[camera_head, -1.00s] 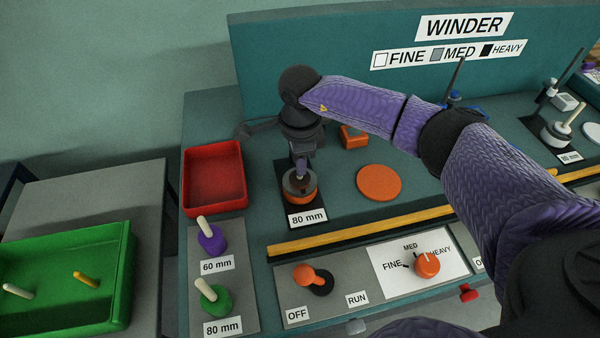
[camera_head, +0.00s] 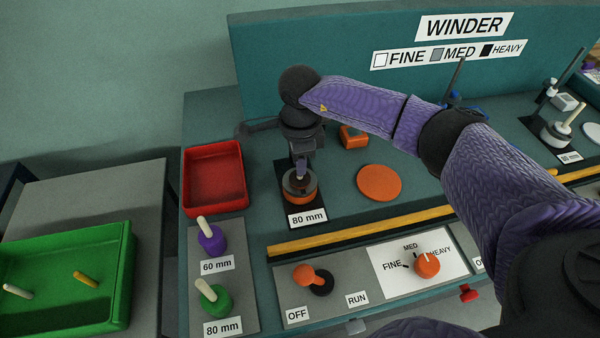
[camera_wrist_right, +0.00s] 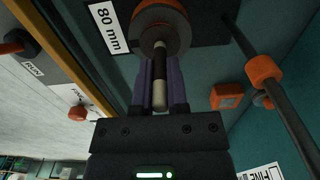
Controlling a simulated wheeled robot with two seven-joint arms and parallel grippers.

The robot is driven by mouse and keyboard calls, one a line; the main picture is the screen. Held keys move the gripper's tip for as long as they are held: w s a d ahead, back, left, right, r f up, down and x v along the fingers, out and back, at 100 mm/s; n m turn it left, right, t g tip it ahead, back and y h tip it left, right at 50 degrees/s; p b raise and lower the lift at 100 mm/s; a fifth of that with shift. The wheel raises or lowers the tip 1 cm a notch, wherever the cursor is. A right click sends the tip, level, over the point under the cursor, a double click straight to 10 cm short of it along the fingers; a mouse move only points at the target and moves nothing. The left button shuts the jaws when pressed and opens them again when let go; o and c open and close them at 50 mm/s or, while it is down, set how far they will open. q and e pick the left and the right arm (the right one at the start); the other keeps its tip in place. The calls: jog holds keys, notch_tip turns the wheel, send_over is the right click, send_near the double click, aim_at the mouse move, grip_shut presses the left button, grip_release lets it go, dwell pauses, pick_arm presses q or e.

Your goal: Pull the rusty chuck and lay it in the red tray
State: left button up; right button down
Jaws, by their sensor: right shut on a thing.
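The rusty chuck (camera_head: 300,184) sits on the 80 mm station, a dark plate with an orange round base, at the left of the winder bench. In the right wrist view the chuck (camera_wrist_right: 161,17) shows as a grey-brown disc with a dark, pale-tipped stem. My right gripper (camera_head: 300,170) points down over the chuck and is shut on its stem; it also shows in the wrist view (camera_wrist_right: 160,92). The chuck still appears seated on its base. The red tray (camera_head: 214,204) is empty, left of the station. My left gripper is not in view.
A purple spool (camera_head: 211,238) and a green spool (camera_head: 215,300) with pale pegs stand in front of the red tray. An orange disc (camera_head: 379,182) and an orange block (camera_head: 354,136) lie right of the station. A green tray (camera_head: 122,290) with two pegs is at far left.

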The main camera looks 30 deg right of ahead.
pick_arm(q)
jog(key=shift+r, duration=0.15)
pick_arm(e)
jog(key=shift+r, duration=0.2)
jog(key=shift+r+p, duration=0.25)
jog(key=shift+p, duration=0.05)
jog(key=shift+r, duration=0.35)
jog(key=shift+r+p, duration=1.9)
jog(key=shift+r, duration=0.75)
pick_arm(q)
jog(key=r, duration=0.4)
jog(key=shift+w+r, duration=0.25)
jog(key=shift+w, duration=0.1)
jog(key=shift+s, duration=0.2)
pick_arm(e)
jog(key=shift+f, duration=0.1)
